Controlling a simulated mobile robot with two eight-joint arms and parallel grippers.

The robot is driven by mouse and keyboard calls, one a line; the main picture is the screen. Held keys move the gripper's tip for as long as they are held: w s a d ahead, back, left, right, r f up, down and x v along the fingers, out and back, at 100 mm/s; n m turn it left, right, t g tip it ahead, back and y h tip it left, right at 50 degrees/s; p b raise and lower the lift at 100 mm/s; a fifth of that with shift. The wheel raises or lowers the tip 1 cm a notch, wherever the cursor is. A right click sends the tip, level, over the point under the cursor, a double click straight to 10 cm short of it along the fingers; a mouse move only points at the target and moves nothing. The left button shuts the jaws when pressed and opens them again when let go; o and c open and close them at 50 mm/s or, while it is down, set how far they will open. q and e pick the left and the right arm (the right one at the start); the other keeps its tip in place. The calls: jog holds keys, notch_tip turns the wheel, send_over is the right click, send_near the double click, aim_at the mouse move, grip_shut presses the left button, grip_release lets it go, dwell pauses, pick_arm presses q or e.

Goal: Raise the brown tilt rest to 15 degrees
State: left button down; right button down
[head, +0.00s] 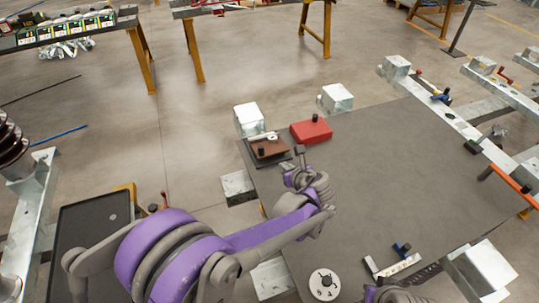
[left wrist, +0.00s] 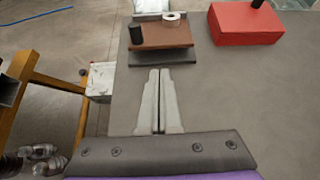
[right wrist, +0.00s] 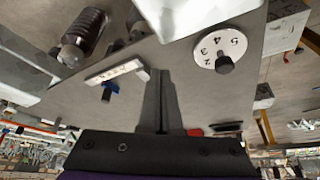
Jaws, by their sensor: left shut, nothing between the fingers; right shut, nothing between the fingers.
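The brown tilt rest (head: 266,149) lies at the far left corner of the grey table. In the left wrist view its brown plate (left wrist: 172,36) sits over a dark base, with a black knob on its left and a white ring at its back; I cannot read its angle. My left gripper (head: 299,152) is shut and empty, just in front of the rest and apart from it; its fingertips (left wrist: 160,72) point at the dark base. My right gripper (right wrist: 160,72) is shut and empty, near a white numbered dial (right wrist: 222,48) at the table's near side.
A red box (head: 311,132) with a black knob stands right of the rest. Pale metal blocks (head: 248,118) stand behind it. A white bar with a blue knob (head: 398,268) lies at the near side. The table's middle (head: 400,170) is clear.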

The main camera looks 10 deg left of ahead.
aim_at(274, 153)
pick_arm(q)
jog(key=shift+d, duration=0.3)
jog(key=x, duration=1)
jog(key=shift+a, duration=0.15)
pick_arm(e)
jog(key=shift+s+r, duration=0.1)
jog(key=shift+s, duration=0.05)
pick_arm(q)
jog(key=shift+r, duration=0.1)
jog(key=shift+w+a+r, duration=0.1)
jog(key=shift+w+r, duration=0.05)
jog(key=shift+r, duration=0.35)
jog(key=shift+w+a+r, duration=0.1)
jog(key=shift+w+r, duration=0.05)
jog(key=shift+r, duration=0.35)
pick_arm(e)
jog(key=shift+r, duration=0.15)
